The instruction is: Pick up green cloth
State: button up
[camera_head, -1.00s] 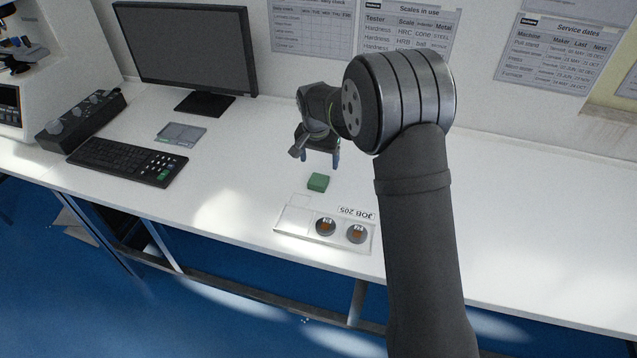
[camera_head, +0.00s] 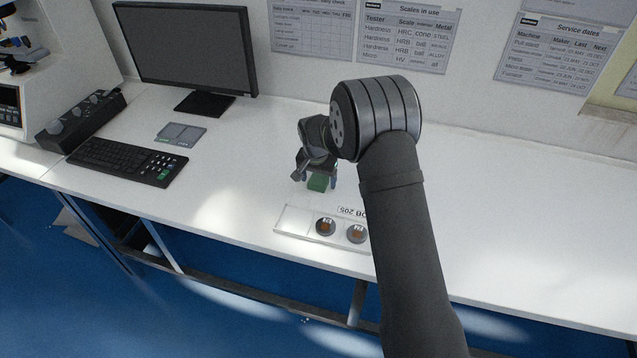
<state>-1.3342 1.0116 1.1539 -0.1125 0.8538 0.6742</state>
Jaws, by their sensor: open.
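The green cloth (camera_head: 318,183) is a small folded block on the white bench, just behind the white tray. My gripper (camera_head: 320,182) is open, pointing down, with its two fingers seen on the left and right sides of the cloth. The gripper body covers the cloth's upper part. I cannot tell whether the fingers touch the cloth or the bench.
The white tray (camera_head: 297,224) marked JOB 205 holds two round samples (camera_head: 325,227) near the bench's front edge; my arm covers its right end. A keyboard (camera_head: 126,162), monitor (camera_head: 187,50) and small grey case (camera_head: 180,133) are at left. The bench at right is clear.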

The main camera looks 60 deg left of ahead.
aim_at(324, 179)
jog(key=c, duration=1.1)
jog(key=shift+o, duration=0.2)
jog(key=shift+r, duration=0.55)
jog(key=r, duration=0.2)
jog(key=w+d+r, duration=0.1)
jog(key=r, duration=0.1)
jog(key=w+d+r, duration=0.6)
jog(key=w+d, duration=0.1)
jog(key=shift+d, duration=0.35)
